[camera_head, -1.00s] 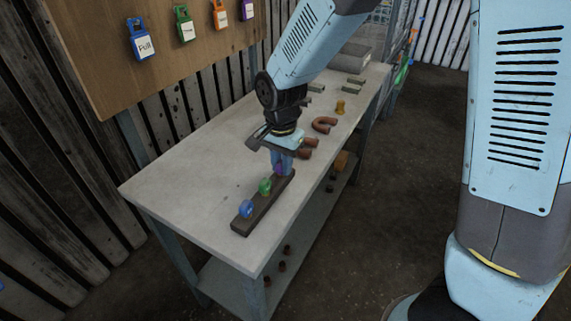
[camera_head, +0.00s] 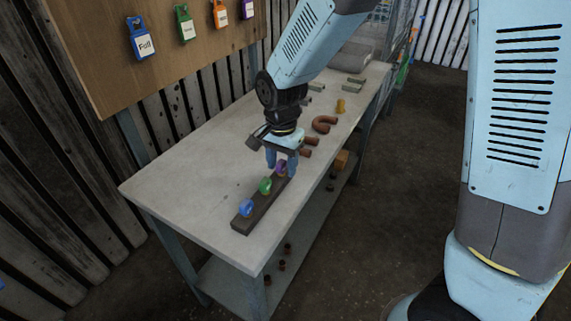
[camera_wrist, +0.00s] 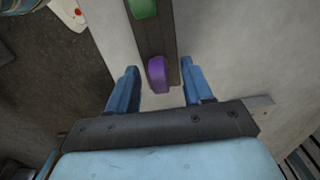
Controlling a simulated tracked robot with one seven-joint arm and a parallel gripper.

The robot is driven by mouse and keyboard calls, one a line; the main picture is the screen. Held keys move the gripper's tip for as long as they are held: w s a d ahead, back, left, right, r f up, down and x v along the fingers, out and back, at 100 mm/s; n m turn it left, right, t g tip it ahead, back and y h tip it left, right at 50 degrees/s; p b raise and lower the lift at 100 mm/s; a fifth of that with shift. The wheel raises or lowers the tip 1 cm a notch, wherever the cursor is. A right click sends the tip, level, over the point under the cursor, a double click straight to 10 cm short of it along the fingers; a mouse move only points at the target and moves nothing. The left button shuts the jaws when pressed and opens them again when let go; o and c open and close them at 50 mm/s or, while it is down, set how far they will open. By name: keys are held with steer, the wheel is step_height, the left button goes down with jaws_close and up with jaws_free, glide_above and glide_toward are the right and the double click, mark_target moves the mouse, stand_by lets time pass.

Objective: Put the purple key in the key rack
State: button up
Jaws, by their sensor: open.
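The purple key (camera_head: 281,167) stands at the far end of the dark key rack (camera_head: 262,205) on the bench. It also shows in the wrist view (camera_wrist: 157,75), with its head over the rack's end. A green key (camera_head: 265,186) and a blue key (camera_head: 246,207) stand in the same rack, nearer the front. My gripper (camera_head: 282,165) is open just above the purple key. In the wrist view my gripper's fingers (camera_wrist: 160,92) lie on either side of the purple key, with a gap to each side. How deep the key sits is hard to see.
The grey bench (camera_head: 190,190) has free room left of the rack. Brown curved pipe pieces (camera_head: 324,124) and small blocks lie beyond my gripper. A wooden board (camera_head: 165,45) with several coloured tags stands behind the bench.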

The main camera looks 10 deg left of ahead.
steer(key=shift+r, duration=0.55)
step_height(320, 180, up, 12)
steer(key=r, duration=0.1)
steer(key=s+d+r+n+t+y, duration=0.1)
steer(key=d+r, duration=0.3)
steer(key=d, duration=0.5)
steer(key=d+r+n+t, duration=0.1)
steer(key=d+r+t, duration=0.15)
steer(key=d, duration=0.65)
steer(key=s+d+r+n+t+h, duration=0.1)
steer(key=s+d+r+n+t, duration=0.1)
steer(key=s+d, duration=0.8)
steer(key=d+r, duration=0.1)
steer(key=d, duration=0.2)
steer(key=shift+d+n, duration=0.2)
steer(key=shift+n, duration=0.1)
steer(key=shift+c, duration=0.7)
